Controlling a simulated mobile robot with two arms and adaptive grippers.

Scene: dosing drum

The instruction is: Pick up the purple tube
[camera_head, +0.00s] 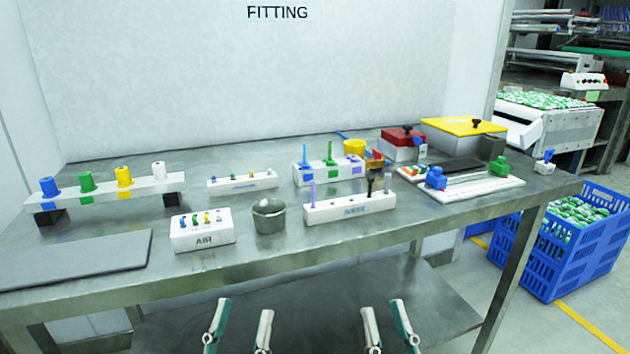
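The purple tube (312,193) is a thin upright stick at the left end of a white holder (345,208) near the front of the metal table. A dark tube (371,184) and a pale tube (387,181) stand to the right in the same holder. My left gripper (243,314) is open and empty at the bottom of the view, below and left of the holder. My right gripper (386,312) is open and empty at the bottom, below the holder. Both are apart from the tube.
A grey metal cup (269,215) stands just left of the holder, and a white AIR block (202,232) further left. Behind the holder is a white rack (325,178) with blue and green sticks. The table's front edge (290,257) lies between the grippers and the holder.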

